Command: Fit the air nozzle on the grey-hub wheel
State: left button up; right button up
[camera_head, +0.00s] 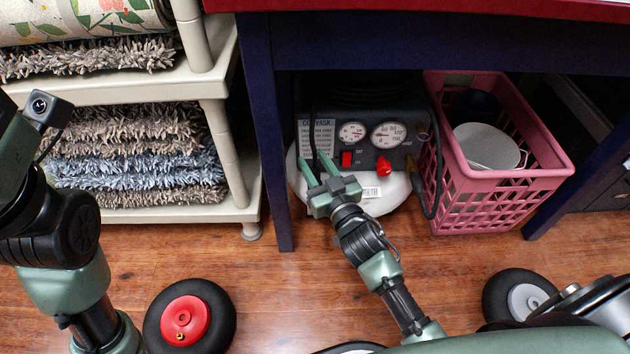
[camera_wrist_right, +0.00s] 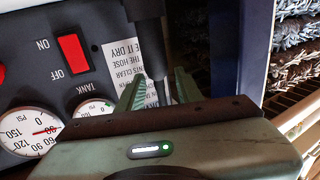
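The air nozzle (camera_wrist_right: 150,45) looks like a dark upright rod hanging at the left front of the compressor (camera_head: 398,160), and it shows thinly in the head view (camera_head: 314,130). My right gripper (camera_head: 317,168) reaches to it, its green fingers apart on either side of the rod. In the right wrist view the fingers (camera_wrist_right: 160,90) show gaps beside the rod, so it is not visibly clamped. The grey-hub wheel (camera_head: 527,300) lies on the floor at the right, partly hidden by my body. My left arm is at the left edge, its gripper out of view.
A red-hub wheel (camera_head: 184,320) lies on the floor at the left. The dark blue table (camera_head: 262,120) stands over the compressor. A pink crate (camera_head: 500,190) is right of it, and a shelf with rugs (camera_head: 225,140) is left. Wood floor (camera_head: 290,290) between the wheels is clear.

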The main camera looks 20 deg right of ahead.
grip_shut()
dwell(1.3)
